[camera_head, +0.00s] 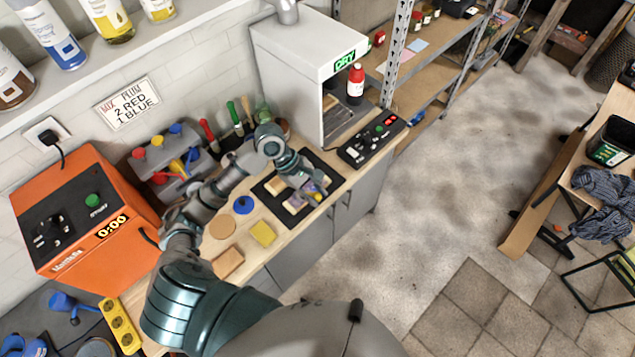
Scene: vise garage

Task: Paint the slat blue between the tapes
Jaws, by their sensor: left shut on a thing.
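A short slat (292,207) lies on a black mat (266,189) on the bench, with pale wood at its ends and a purplish patch near its middle. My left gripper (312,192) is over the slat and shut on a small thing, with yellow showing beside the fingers. The gripper covers much of the slat, so I cannot tell what the held thing is, whether it touches the slat, or where the tapes lie. A round blue pot or disc (243,204) is left of the mat. My right gripper is not in view.
A yellow sponge-like block (262,233) and a round wooden disc (222,226) lie left of the mat. Brushes with red, green and tan handles (236,118) stand behind. A grey box with a DRY sign (285,55) and a black control panel (374,138) stand to the right.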

